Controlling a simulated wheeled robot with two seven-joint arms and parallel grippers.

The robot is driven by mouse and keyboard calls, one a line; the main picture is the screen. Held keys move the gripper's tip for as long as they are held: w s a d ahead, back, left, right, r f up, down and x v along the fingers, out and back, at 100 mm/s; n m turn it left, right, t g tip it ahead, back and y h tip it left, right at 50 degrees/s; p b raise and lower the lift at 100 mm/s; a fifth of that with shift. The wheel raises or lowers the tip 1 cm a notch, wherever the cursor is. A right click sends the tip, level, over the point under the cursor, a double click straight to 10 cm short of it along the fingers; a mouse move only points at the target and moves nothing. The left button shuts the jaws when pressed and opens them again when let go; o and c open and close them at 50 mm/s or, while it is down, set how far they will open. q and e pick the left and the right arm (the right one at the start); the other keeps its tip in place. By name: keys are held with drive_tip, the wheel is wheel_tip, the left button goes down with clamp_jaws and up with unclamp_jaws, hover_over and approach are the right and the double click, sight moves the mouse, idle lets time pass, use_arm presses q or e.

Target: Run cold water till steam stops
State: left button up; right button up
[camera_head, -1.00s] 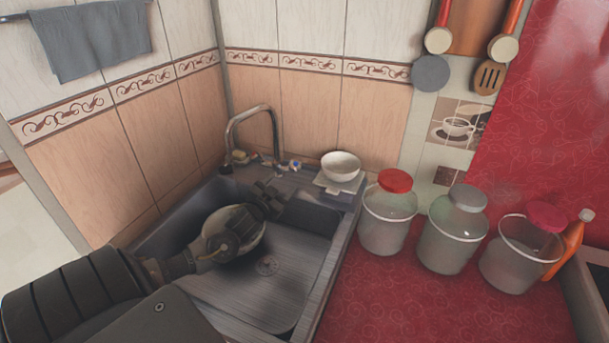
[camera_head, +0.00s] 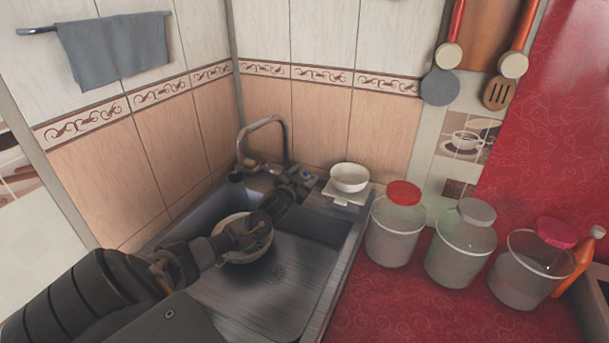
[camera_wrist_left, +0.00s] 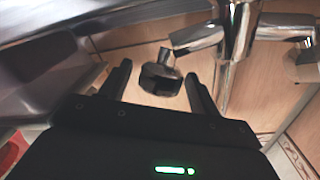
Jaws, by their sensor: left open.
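The chrome tap (camera_head: 265,124) arches up at the back of the steel sink (camera_head: 295,270). The wrist view shows its chrome body (camera_wrist_left: 236,45) and a black knob (camera_wrist_left: 160,80) on a side stem. My left gripper (camera_head: 295,181) reaches over the sink to the tap's base; its two fingers (camera_wrist_left: 158,70) are open. In the wrist view the knob appears in the gap between the fingertips, without clear contact. A pale round pan or bowl (camera_head: 245,254) sits in the sink, partly hidden by my left arm. I see no clear water stream or steam. My right gripper is out of view.
A white bowl (camera_head: 349,177) stands on the sink's right back corner. Several lidded jars, such as the red-lidded one (camera_head: 394,236), line the red counter (camera_head: 400,305). Tiled walls close off the back and left. A grey towel (camera_head: 115,48) hangs at upper left.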

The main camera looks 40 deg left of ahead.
use_arm(q)
drive_tip(key=shift+w, duration=0.15)
drive_tip(key=shift+c, duration=0.3)
drive_tip(key=c, duration=0.9)
drive_tip(key=shift+a, duration=0.1)
drive_tip(key=shift+r+m+h+p, duration=0.15)
drive_tip(key=shift+m+h+p, duration=0.3)
drive_tip(key=shift+m+h, duration=0.4)
drive_tip(key=m+g+h, duration=0.1)
drive_tip(key=m+h, duration=0.1)
drive_tip(key=h, duration=0.1)
drive_tip(key=shift+m+g+h+b, duration=0.5)
drive_tip(key=shift+m+g+h, duration=0.6)
drive_tip(key=shift+m+h, duration=0.55)
